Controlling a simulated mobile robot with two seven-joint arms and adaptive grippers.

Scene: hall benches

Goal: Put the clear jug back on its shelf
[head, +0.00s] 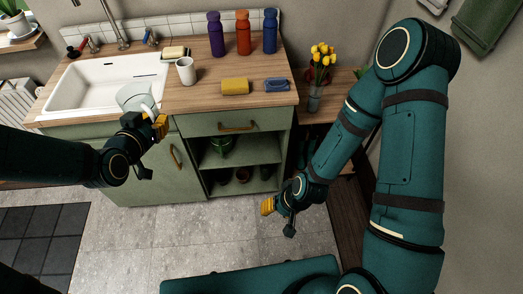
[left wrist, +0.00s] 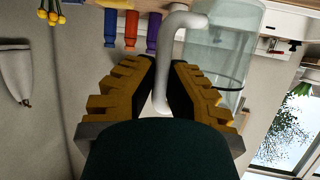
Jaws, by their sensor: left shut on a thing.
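The clear jug (head: 134,97) is a see-through vessel with a white handle, held in front of the sink's right end in the head view. My left gripper (head: 158,124) is shut on its handle. In the left wrist view the white handle (left wrist: 178,50) runs between the yellow-padded fingers, and the clear body (left wrist: 222,50) lies to the right. My right gripper (head: 268,206) hangs over the floor in front of the open cabinet, apart from everything; I cannot tell its jaw state.
The wooden counter (head: 205,95) carries a white mug (head: 186,70), a yellow packet (head: 235,86), a blue item (head: 276,85) and three bottles (head: 243,33). The white sink (head: 100,85) is left. Yellow tulips in a vase (head: 315,98) stand right of the cabinet. The floor in front is clear.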

